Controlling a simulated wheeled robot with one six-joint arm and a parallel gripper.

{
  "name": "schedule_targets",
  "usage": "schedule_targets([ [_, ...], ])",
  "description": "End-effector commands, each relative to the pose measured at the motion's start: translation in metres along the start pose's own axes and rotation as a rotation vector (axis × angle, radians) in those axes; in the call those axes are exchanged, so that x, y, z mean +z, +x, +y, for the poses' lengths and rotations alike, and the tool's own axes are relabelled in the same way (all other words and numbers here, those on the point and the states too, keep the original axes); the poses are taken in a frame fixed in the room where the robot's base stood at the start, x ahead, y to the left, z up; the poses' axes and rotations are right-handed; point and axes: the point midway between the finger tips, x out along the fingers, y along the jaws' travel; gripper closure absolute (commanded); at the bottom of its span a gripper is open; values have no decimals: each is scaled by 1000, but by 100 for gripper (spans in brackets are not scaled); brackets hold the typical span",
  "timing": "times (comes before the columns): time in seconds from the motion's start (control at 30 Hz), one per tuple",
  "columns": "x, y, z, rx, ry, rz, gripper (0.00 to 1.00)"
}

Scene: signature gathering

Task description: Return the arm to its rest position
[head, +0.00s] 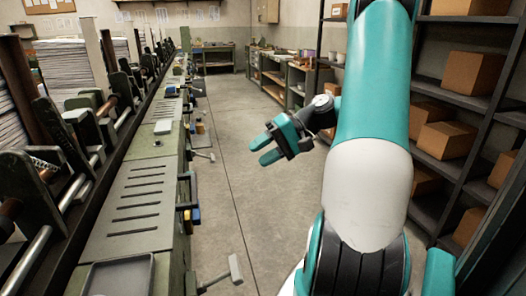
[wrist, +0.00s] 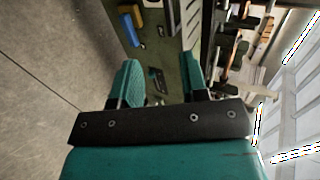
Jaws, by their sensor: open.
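My gripper (head: 263,150) is raised over the aisle floor in the head view, to the right of the long green machine. Its two teal fingers point left and stand apart, with nothing between them. In the wrist view my gripper (wrist: 160,84) also shows open and empty, with its fingers spread above the black palm bar. My teal and white arm fills the centre right of the head view and hides part of the shelves behind it.
The long green machine (head: 130,205) runs along the left, with levers and stacked paper (head: 75,65). Shelves (head: 438,165) with several cardboard boxes (head: 467,72) stand at the right. A bench (head: 285,78) is farther back. The concrete floor (head: 235,120) between them is clear.

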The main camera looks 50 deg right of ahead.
Motion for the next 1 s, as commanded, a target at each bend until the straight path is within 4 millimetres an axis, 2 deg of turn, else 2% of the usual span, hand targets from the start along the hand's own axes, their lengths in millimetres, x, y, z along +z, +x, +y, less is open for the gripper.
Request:
schedule_targets([
  [0.47,1,4,-4,7,-7,-9,60],
  [0.57,7,20,-21,44,-46,-59,60],
  [0.63,17,41,-42,93,-100,-121,60],
  [0.73,45,77,-79,185,-213,-234,60],
  [0.8,72,100,-102,251,-304,-311,60],
  [0.9,115,125,-130,336,-445,-406,60],
  [1.0,162,140,-152,405,-597,-489,60],
])
